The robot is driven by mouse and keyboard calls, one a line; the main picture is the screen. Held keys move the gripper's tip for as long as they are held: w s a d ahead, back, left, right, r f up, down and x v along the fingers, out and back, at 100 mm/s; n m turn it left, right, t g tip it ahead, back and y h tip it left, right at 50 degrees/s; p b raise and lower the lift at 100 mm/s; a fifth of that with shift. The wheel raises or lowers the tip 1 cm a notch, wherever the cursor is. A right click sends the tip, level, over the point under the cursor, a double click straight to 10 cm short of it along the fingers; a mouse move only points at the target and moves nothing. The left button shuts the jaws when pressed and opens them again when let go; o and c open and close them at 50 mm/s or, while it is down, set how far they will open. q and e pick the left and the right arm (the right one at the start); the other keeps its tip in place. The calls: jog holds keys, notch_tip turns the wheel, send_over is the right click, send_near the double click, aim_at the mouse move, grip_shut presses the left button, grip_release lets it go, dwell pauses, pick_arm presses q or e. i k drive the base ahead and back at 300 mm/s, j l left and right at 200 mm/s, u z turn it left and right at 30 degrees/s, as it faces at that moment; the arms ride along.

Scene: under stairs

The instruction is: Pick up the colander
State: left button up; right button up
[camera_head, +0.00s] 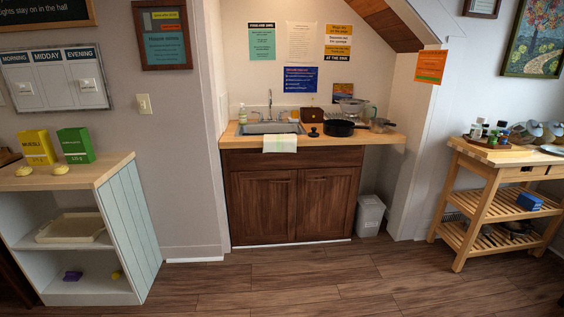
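A pale grey, bowl-like piece (352,105) stands at the back right of the wooden counter, behind a black pan (339,128). It may be the colander, but it is too small to tell. A metal pot (382,125) stands right of the pan. Dark metal ware (515,228) on the bottom shelf of the cart at right is also too small to identify. Neither of my grippers is in view.
The counter (320,141) has a sink (270,128), a soap bottle (242,114) and a cloth (280,143) over its front edge. A bin (370,215) stands beside the cabinet. A shelf unit (130,235) is at left, a wooden cart (477,205) at right. The floor between is clear.

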aim_at(351, 107)
jog(key=i+z, duration=0.3)
jog(key=i, duration=0.15)
jog(key=i+j+z, duration=0.1)
jog(key=i+z, duration=0.15)
jog(key=i, duration=0.2)
jog(key=i+j+z, duration=0.15)
jog(key=i+z, duration=0.15)
jog(key=i, duration=0.15)
jog(key=i+l+z, duration=0.15)
jog(key=i+z, duration=0.3)
jog(key=i+l+z, duration=0.1)
jog(key=z, duration=0.3)
jog(key=i+j+z, duration=0.1)
jog(key=i+z, duration=0.35)
